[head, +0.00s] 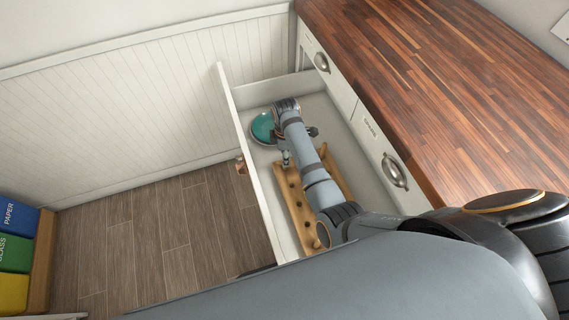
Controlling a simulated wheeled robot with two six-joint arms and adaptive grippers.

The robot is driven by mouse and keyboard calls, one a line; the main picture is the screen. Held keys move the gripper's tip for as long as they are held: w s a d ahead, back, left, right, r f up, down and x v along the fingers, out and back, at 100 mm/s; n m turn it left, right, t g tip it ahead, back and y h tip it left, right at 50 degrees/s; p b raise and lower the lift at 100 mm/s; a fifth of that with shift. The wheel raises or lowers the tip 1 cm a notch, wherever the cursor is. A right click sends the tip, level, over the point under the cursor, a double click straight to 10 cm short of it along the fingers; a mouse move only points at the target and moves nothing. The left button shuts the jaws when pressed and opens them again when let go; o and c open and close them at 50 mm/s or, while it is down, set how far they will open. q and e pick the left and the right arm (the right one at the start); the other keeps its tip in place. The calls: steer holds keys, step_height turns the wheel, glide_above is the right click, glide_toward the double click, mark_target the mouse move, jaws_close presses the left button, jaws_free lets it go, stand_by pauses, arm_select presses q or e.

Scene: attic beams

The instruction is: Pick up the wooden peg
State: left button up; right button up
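A light wooden rack (296,210) with a row of dark holes lies in the open drawer. A rounded wooden piece (323,234), which looks like the peg, shows at the rack's near end, partly beside my arm. My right arm reaches over the rack and covers much of it. My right gripper (286,159) is small in view, near the rack's far end and partly hidden by my wrist. I cannot tell whether its fingers are open or shut, or whether they touch anything. My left gripper is not in view.
The open drawer (257,190) has raised walls around the rack. A wooden counter (450,85) stands to the right. Recycling bins (15,252) stand at the far left; the floor between is clear.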

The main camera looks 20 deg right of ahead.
steer(key=shift+f+b, duration=0.7)
steer(key=shift+f, duration=2.35)
jaws_close()
